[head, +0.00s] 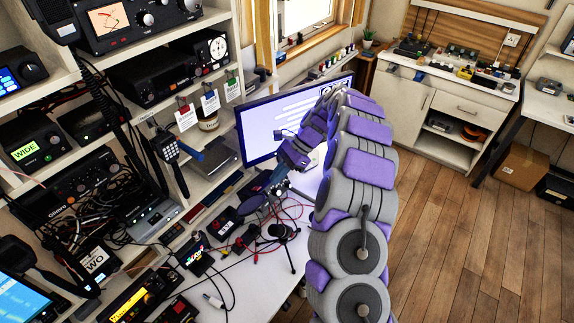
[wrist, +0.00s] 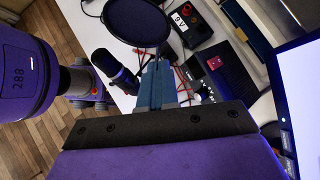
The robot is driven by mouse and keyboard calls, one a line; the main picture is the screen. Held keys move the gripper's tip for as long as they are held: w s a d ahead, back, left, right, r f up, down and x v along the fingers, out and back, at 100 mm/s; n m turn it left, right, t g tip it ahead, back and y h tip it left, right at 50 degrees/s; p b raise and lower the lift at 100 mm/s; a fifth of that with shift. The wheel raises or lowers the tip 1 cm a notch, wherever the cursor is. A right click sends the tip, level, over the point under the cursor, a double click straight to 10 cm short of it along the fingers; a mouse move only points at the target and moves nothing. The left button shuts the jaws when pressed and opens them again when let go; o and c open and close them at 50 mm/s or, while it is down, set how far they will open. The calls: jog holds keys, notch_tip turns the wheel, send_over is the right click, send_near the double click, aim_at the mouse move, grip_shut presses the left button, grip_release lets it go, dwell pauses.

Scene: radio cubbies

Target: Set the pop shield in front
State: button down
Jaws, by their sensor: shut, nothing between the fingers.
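The pop shield (wrist: 137,20) is a round dark mesh disc with a dark rim, at the top of the wrist view. In the head view the pop shield (head: 250,204) is small, over the white desk below my gripper (head: 272,184). In the wrist view my gripper (wrist: 160,66) has its blue-grey fingers together with nothing held, tips just below the disc's lower edge. I cannot tell whether they touch it. A dark microphone (wrist: 113,70) stands left of the fingers, apart from them; the head view shows it (head: 281,231) on a small tripod.
The monitor (head: 262,135) stands behind my arm, and its screen fills the wrist view's right side. Red cables, small boxes and a dark box labelled 9V (wrist: 188,22) crowd the desk. Radio shelves line the left. Wooden floor (head: 450,240) is open on the right.

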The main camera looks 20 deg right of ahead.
jog(key=shift+a+r+b+x, duration=0.1)
jog(key=shift+b+x, duration=0.05)
jog(key=shift+x, duration=0.55)
jog(key=shift+a+r+b+x, duration=0.1)
jog(key=shift+a+b+x, duration=0.05)
jog(key=shift+x, duration=0.55)
jog(key=shift+a+r+b+x, duration=0.1)
jog(key=shift+b+x, duration=0.05)
jog(key=shift+x, duration=0.55)
